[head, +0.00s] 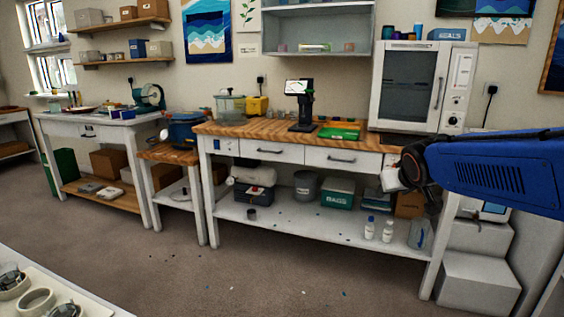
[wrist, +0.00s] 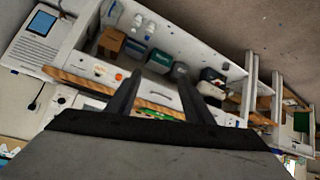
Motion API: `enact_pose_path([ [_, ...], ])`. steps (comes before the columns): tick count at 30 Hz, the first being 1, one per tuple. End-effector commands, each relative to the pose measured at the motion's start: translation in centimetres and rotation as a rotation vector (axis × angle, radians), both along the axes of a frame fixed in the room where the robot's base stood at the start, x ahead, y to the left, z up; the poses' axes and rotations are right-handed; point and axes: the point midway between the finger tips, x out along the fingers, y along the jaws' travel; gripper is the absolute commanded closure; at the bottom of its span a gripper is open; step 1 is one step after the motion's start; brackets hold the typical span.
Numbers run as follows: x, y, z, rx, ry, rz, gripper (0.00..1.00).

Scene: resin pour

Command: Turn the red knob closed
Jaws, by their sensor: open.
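My gripper (wrist: 159,80) shows in the wrist view as two dark fingers, spread apart with nothing between them. In the head view my blue arm reaches in from the right, its end in front of the wooden-topped bench (head: 270,131); the fingers are not clear there. A small orange-red round spot (wrist: 119,76) shows on the bench front in the wrist view, left of the fingers and apart from them. It is too small to tell whether it is the red knob. I cannot make out a red knob in the head view.
A white oven (head: 412,85) stands on the bench's right end. Bottles and tubs fill the lower shelf. A tray (head: 85,304) is front left. Floor between is mostly clear.

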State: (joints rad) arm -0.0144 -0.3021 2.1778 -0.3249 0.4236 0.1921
Motion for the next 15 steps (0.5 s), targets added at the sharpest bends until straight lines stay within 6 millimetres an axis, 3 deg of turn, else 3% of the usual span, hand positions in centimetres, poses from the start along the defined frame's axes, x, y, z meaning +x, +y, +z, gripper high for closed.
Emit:
enact_pose_path([
  [3,-5.5,-0.2,-1.4,0.019,0.064,-0.021,0.53],
  [15,-22.8,0.9,-8.4,0.104,0.302,-0.041,0.53],
])
